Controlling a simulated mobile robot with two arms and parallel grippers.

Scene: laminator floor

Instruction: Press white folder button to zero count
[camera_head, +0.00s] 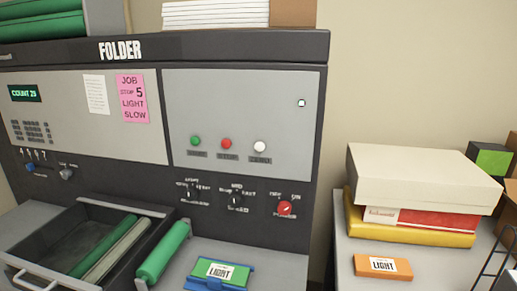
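The folder machine (120,160) stands at the left and centre, with the word FOLDER on its top edge. Its right panel (240,110) carries a row of three buttons: a green button (195,141), a red button (227,143) and a white button (260,147) at the right end. Each has a small label below, too small to read. A small display (25,93) at the far left shows COUNT and a number that looks like 29. Neither of my grippers is in view, and nothing covers the white button.
Dark knobs (235,201) and a red knob (286,208) sit below the buttons. An open drawer (30,238), a green roll (162,252) and a green-and-blue LIGHT block (219,274) lie in front. A right-hand table holds stacked boxes (425,178) and an orange LIGHT block (383,266).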

